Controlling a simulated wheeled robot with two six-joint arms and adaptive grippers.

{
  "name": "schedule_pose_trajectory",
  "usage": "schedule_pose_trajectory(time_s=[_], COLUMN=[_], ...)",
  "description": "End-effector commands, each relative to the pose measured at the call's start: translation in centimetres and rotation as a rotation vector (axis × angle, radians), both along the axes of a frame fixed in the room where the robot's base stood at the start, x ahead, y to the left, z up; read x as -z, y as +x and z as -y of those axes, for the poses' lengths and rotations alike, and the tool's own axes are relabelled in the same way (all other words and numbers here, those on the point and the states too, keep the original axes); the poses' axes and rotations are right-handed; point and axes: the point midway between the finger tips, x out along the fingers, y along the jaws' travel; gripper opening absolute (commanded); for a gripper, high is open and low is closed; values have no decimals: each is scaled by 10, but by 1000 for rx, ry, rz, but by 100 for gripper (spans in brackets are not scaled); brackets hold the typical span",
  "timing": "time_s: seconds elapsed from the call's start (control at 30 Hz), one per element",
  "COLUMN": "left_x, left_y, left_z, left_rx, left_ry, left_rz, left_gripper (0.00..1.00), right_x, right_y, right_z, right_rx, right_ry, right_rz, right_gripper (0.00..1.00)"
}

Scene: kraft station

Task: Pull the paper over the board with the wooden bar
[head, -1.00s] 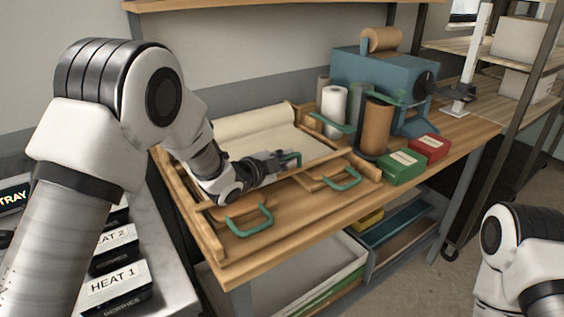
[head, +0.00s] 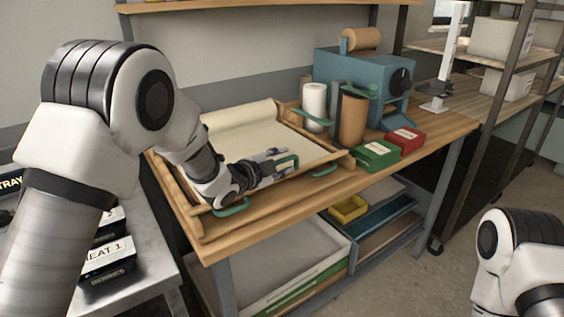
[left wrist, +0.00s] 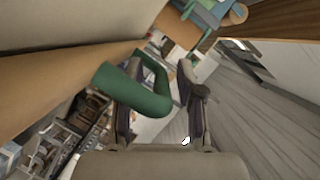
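The wooden board (head: 160,176) lies on the bench, with cream paper (head: 268,142) spread from a roll (head: 240,114) at its back. A wooden bar (left wrist: 60,88) with a green handle (left wrist: 150,98) crosses the left of the left wrist view; the handle also shows in the head view (head: 287,160). My left gripper (left wrist: 158,95) is open, its fingers either side of part of the handle, with a gap to the right finger. Contact on the left finger is unclear. My arm hides part of the board. My right gripper is out of frame.
Green (head: 376,154) and red (head: 404,139) boxes, upright rolls (head: 352,118) and a blue machine (head: 358,74) stand right of the board. Two other green handles (head: 323,170) show along its front. A side table with black boxes (head: 108,262) is at left.

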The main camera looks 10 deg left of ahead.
Motion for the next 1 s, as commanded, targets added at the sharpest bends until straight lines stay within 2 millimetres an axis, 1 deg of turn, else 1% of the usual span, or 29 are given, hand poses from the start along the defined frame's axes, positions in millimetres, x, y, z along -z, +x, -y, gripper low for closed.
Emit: schedule_pose_trajectory(time_s=[0.23,0.37,0.47,0.7,0.83,1.0], left_x=[0,-3,-7,-20,-24,-25], left_y=[0,-10,-28,-81,-99,-105], left_z=[0,-6,-15,-42,-51,-53], left_rx=[0,-1,-1,-2,-2,0], left_ry=[0,-1,-2,-5,-2,0], left_rz=[0,-1,-2,-1,0,0], left_gripper=[39,39,39,39,39,39], right_x=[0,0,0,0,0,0], right_y=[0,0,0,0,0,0], right_z=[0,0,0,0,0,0], right_rx=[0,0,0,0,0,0], right_ry=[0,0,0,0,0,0], right_rz=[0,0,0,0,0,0], right_gripper=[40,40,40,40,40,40])
